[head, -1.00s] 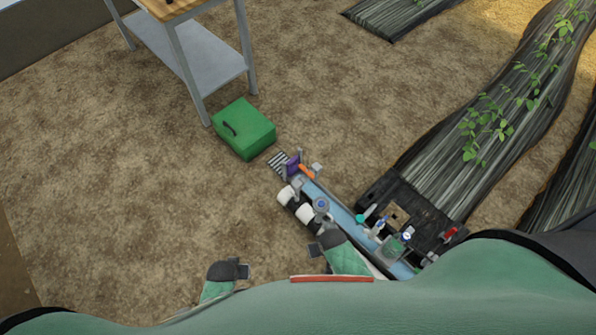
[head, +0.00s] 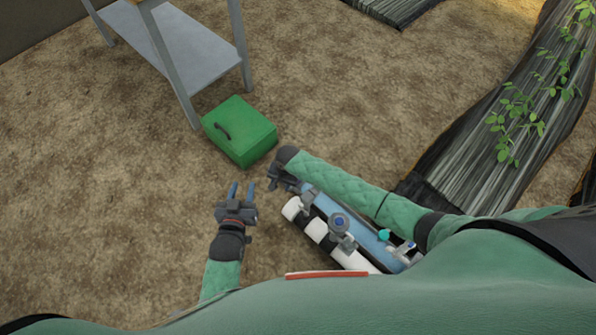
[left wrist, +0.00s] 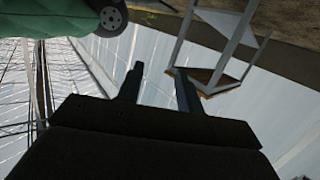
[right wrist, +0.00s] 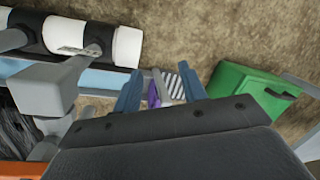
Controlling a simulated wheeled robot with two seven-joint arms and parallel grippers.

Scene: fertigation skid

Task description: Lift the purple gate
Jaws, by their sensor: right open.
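The purple gate (right wrist: 153,95) shows as a small purple patch in the right wrist view, between the fingers of my right gripper (right wrist: 160,88). The fingers are apart and nothing is visibly held; I cannot tell whether they touch the gate. In the head view my right gripper (head: 282,181) is over the far end of the blue skid (head: 322,208) and hides the gate. My left gripper (head: 242,190) is to the left of the skid, with its blue fingers apart and empty. It also shows open in the left wrist view (left wrist: 158,85).
A green box (head: 240,130) stands on the soil just beyond the skid's end. White cylinders (head: 315,228) line the skid's left side. A grey table (head: 185,45) stands at the back left. Plant beds (head: 480,150) lie to the right. Soil left of my left gripper is clear.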

